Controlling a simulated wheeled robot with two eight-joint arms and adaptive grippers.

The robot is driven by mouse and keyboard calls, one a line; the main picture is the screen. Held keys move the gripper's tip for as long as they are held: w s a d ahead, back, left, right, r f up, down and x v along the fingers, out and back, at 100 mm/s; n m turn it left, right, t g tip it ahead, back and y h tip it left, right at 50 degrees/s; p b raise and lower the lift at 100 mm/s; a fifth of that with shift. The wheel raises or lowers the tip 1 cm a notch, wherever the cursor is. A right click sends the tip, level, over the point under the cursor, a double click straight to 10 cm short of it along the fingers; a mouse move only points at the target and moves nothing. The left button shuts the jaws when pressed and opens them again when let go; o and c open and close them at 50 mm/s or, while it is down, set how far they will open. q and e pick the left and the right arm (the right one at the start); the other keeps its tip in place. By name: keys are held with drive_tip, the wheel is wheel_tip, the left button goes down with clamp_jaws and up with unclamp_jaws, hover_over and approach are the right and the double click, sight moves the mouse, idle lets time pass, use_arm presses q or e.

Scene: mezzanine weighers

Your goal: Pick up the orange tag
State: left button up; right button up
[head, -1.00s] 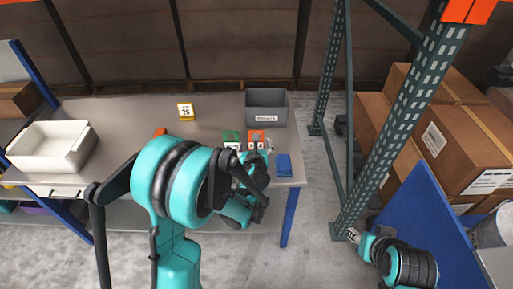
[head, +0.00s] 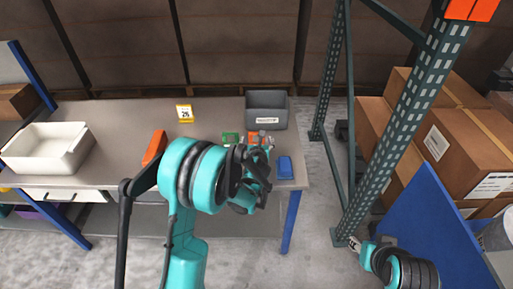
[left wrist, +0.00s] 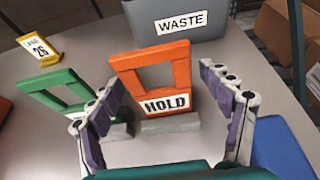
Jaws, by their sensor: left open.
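The orange tag (left wrist: 183,60) stands upright on a grey foot, an open frame with a white HOLD label, in the left wrist view. In the head view only part of the orange tag (head: 253,136) shows behind my left gripper (head: 258,152). My left gripper (left wrist: 165,88) is open, with one finger on each side of the tag's lower part in the picture; contact is not visible. A similar green tag (left wrist: 56,88) stands just left of it, partly behind the left finger. My right gripper (head: 354,243) is low at the right, its jaws unclear.
A grey WASTE bin (left wrist: 205,18) stands behind the tags. A blue object (head: 285,166) lies at the table's right edge. A yellow numbered sign (head: 184,113), an orange object (head: 154,147) and a white bin (head: 45,150) are farther left. A green rack post (head: 385,150) rises at right.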

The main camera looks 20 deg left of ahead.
use_arm(q)
drive_tip(key=c, duration=1.2)
drive_tip(key=shift+o, duration=0.2)
